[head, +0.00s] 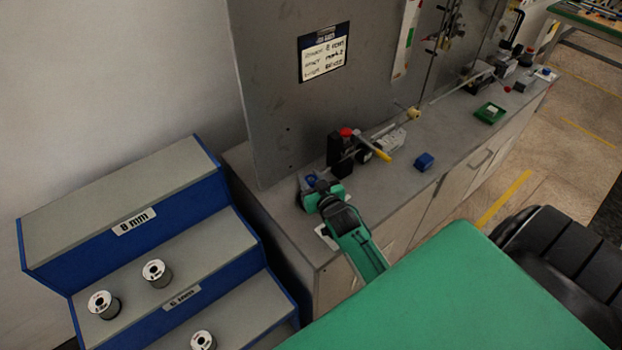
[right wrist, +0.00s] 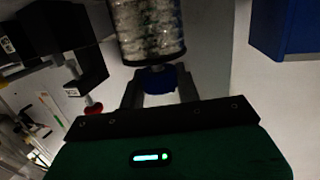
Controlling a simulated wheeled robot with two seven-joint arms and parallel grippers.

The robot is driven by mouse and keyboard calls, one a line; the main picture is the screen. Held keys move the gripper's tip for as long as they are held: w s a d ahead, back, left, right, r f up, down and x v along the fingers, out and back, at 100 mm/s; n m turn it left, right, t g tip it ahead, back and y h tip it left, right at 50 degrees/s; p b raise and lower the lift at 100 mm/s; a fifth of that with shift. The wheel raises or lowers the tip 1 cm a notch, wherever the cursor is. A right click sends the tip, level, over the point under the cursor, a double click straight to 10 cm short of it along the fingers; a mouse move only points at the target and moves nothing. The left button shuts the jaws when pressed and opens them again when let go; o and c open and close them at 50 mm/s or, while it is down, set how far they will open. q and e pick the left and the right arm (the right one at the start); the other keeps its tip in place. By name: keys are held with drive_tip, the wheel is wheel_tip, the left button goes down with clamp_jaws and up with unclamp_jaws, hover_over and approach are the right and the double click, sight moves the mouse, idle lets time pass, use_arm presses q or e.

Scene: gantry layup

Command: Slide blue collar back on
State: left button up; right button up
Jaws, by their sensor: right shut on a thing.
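The blue collar (right wrist: 157,80) sits between the fingers of my right gripper (right wrist: 158,88) in the right wrist view. My right gripper is shut on it. A glittering, wire-wound cylinder (right wrist: 147,28) with a black rim is just beyond the collar, very close to it; whether they touch I cannot tell. In the head view my right gripper (head: 317,191) is at the near-left end of the grey bench, and a bit of the blue collar (head: 311,180) shows beside it. The shaft inside the collar is hidden. My left gripper is not in view.
A black block with a red knob (head: 346,133) and a yellow-handled part (head: 382,155) stand close beyond the gripper. A blue block (head: 424,161) and a green tray (head: 490,113) lie on the bench (head: 440,135). A stepped blue rack (head: 190,220) with several spools stands at left.

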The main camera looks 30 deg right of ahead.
drive_tip(key=shift+f+b, duration=0.45)
drive_tip(key=shift+f, duration=0.25)
drive_tip(key=o, duration=1.1)
drive_tip(key=shift+c, duration=0.2)
drive_tip(key=shift+s, duration=0.15)
drive_tip(key=b+v, duration=0.3)
drive_tip(key=v, duration=1)
drive_tip(key=shift+s+b, duration=0.25)
drive_tip(key=shift+b, duration=0.15)
